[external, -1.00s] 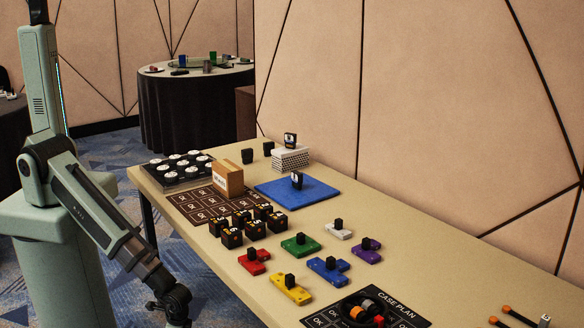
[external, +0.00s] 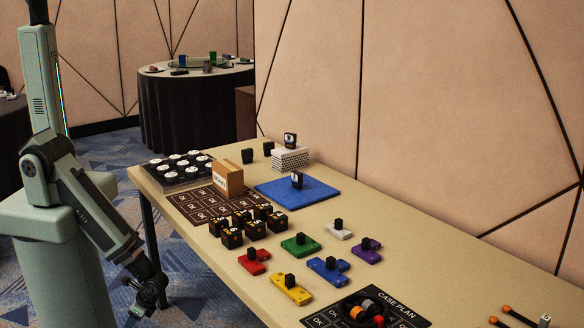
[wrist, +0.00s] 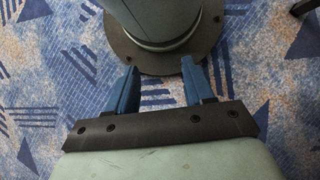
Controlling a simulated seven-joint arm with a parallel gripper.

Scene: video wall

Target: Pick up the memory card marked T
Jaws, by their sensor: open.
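Small dark upright pieces that may be the memory cards stand at the far end of the table. One dark piece with a white mark (external: 297,180) is on the blue mat (external: 325,190). Another with a white mark (external: 290,140) is on the white patterned box (external: 291,158). Two plain-looking dark pieces (external: 247,156) (external: 268,148) stand left of the box. I cannot read a T on any of them. My gripper hangs low beside the table, far from them. In the wrist view, my gripper (wrist: 159,76) is open and empty, with blue fingers apart above the carpet.
Black numbered cubes (external: 254,229) and colored blocks with black knobs (external: 300,245) fill the middle of the table. A brown box (external: 228,179), a tray of white round pieces (external: 180,168) and a case plan board (external: 398,308) also lie there.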

